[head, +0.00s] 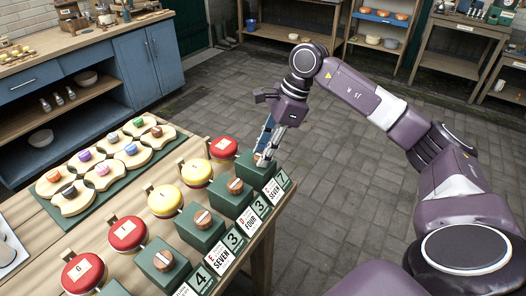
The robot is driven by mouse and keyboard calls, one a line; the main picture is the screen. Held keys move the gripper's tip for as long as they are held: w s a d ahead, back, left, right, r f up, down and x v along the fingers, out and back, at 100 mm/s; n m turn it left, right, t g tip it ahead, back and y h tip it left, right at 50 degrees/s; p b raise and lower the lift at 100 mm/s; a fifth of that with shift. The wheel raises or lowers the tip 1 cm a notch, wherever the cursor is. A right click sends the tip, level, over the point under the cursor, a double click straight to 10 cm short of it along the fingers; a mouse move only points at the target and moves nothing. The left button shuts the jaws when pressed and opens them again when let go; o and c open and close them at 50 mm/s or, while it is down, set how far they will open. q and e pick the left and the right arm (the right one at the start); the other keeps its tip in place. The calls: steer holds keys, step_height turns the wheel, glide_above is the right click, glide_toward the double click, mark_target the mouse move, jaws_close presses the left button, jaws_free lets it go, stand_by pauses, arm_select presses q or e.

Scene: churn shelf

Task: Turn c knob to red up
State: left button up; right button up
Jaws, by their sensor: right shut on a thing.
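A row of green blocks with round wooden knobs runs along the right edge of the wooden table. My right gripper (265,158) points down at the knob (262,163) on the far-end block and is shut on it. The fingers hide most of that knob. My left gripper is not in view.
Nearer knobs (235,185) stand beside yellow discs (197,172) and red discs (127,232). A green tray (103,186) of pale pieces with coloured knobs lies to the left. Blue cabinets (125,72) stand behind. The paved floor (355,215) right of the table is clear.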

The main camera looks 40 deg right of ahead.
steer(key=shift+d+r, duration=0.1)
stand_by(0.3)
steer(key=o, duration=1.2)
steer(key=shift+c, duration=0.2)
steer(key=v, duration=1.2)
steer(key=shift+s+d, duration=0.1)
